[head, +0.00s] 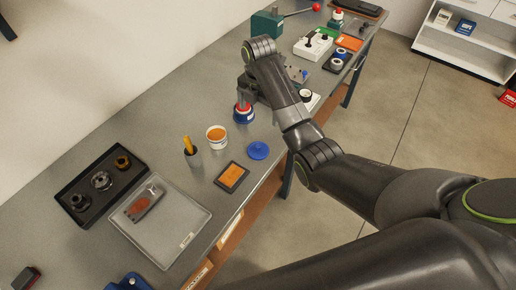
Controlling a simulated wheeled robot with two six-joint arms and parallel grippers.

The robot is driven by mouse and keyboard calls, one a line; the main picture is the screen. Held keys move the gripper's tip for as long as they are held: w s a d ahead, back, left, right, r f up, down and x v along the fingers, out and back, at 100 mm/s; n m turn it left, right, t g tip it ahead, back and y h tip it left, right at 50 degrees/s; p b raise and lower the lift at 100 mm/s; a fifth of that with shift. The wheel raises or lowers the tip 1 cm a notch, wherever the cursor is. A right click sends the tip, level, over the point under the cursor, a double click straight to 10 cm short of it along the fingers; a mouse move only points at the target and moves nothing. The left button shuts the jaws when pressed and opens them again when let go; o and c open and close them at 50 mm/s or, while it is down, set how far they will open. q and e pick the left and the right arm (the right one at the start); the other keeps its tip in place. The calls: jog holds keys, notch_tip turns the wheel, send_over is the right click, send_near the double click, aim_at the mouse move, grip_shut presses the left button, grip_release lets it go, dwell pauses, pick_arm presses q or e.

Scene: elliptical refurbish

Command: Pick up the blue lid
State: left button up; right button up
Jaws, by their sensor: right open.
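The blue lid (258,150) is a small round disc with a raised knob, lying flat on the grey workbench (190,112) near its front edge. My right arm reaches in from the right and bends down over the bench. My right gripper (245,97) is open, behind and a little left of the lid, apart from it. It is above or close to a round blue-and-white container with a red top (243,115); I cannot tell if they touch. The gripper is small and partly hidden by my wrist. My left gripper is not in view.
Near the lid are an open tub of orange contents (216,135), a dark cup with a yellow tool (192,152) and an orange pad in a black frame (231,176). A grey tray (185,234) and a black parts tray (65,187) lie left. A shelf (465,45) stands far right.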

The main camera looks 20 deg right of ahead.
jog(key=b, duration=0.7)
send_near(258, 145)
jog(key=shift+w+f, duration=0.15)
jog(key=shift+w, duration=0.05)
notch_tip(258, 145, down, 4)
jog(key=shift+d+r+p, duration=0.1)
jog(key=shift+r+p, duration=0.15)
jog(key=shift+p, duration=0.5)
jog(key=f, duration=0.1)
jog(key=f+p, duration=0.1)
jog(key=f, duration=0.3)
jog(key=shift+s+f+p, duration=0.1)
jog(key=shift+s+p, duration=0.2)
jog(key=shift+p, duration=0.05)
jog(key=shift+f, duration=0.6)
jog(key=shift+c, duration=0.5)
jog(key=c, duration=1)
